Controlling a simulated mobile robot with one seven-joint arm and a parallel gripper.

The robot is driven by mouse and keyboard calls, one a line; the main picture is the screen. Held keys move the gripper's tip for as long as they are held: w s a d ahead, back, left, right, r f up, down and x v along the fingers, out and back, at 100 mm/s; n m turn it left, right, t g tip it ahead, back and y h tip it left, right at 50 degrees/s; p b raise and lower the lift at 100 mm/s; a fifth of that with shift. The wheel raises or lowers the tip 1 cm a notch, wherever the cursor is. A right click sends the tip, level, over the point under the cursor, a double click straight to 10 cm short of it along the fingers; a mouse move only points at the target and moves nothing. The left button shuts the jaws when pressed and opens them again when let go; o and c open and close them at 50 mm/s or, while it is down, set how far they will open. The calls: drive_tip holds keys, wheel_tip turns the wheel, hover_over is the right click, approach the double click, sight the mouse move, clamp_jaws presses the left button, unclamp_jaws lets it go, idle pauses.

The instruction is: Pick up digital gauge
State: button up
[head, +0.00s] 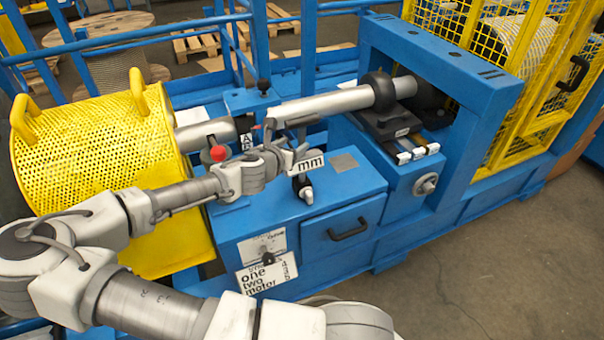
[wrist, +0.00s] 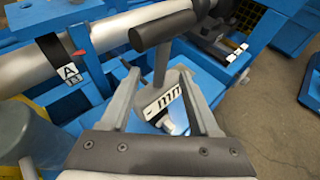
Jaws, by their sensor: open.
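The digital gauge appears to be the grey piece with a white "mm" label; it shows in the head view (head: 309,164) and in the wrist view (wrist: 163,103). It stands on the blue machine bench, in front of the long metal shaft. In the wrist view a grey stem and a dark grey cylinder rise above the label; I cannot tell whether they are one piece with it. My gripper (wrist: 157,76) is open, with one finger on each side of the label and visible gaps. In the head view my gripper (head: 281,150) is just left of the label and partly hides the gauge.
The metal shaft (head: 330,103) runs behind the gauge to a black bearing block (head: 388,122). A red knob (head: 218,153) shows close beside my arm. A yellow perforated guard (head: 100,150) stands left, a yellow mesh cage (head: 480,30) right. Open floor lies at front right.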

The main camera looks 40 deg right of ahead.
drive_tip(key=b, duration=0.1)
hover_over(313, 159)
drive_tip(key=w, duration=0.4)
drive_tip(key=f, duration=0.3)
drive_tip(key=shift+d+f, duration=0.25)
drive_tip(key=shift+f, duration=0.15)
drive_tip(key=shift+c, duration=0.3)
clamp_jaws()
idle(0.4)
drive_tip(key=shift+w+r, duration=0.1)
drive_tip(key=shift+r, duration=0.1)
